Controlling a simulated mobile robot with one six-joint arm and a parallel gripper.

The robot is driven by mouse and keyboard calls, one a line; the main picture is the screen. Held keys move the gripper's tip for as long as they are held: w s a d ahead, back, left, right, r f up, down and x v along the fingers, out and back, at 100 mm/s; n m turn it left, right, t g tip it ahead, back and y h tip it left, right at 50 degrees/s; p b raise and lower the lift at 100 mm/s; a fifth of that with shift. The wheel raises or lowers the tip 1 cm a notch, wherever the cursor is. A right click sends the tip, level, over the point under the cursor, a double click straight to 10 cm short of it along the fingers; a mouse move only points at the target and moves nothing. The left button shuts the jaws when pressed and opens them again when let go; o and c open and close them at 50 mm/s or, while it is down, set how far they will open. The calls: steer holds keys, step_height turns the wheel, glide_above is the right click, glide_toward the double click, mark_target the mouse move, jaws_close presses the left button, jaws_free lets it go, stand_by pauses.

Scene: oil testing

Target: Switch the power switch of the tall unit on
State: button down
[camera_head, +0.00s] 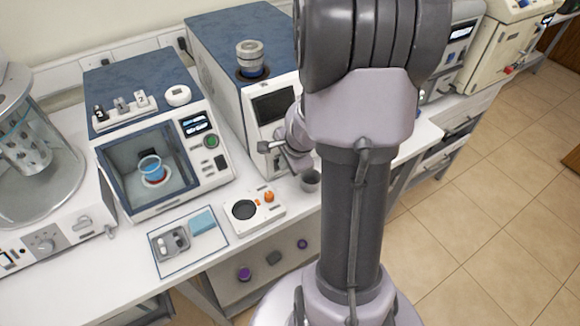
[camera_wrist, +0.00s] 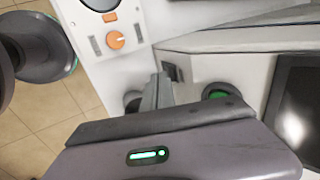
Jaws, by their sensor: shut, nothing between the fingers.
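The tall unit (camera_head: 222,65) is a blue and white box with a dark screen on its white front and a round metal-topped vessel on top. In the wrist view its white front shows at right, with the dark screen (camera_wrist: 298,105) and a green round button (camera_wrist: 217,90). A small black rocker switch (camera_wrist: 173,71) sits on the white front, just beyond my fingertips. My gripper (camera_wrist: 160,82) is shut and empty, close beside the switch; I cannot tell whether it touches. In the head view my arm hides the unit's right part, and the switch is not visible.
A small white device (camera_head: 254,210) with an orange knob stands in front of the unit. A shorter blue and white unit (camera_head: 150,130) stands at left. A tray with small items (camera_head: 187,240) lies on the bench's front.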

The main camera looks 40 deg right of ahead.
steer(key=shift+w+d, duration=0.1)
steer(key=shift+w, duration=0.25)
steer(key=shift+r, duration=0.15)
steer(key=shift+r+p, duration=0.7)
steer(key=shift+p, duration=0.15)
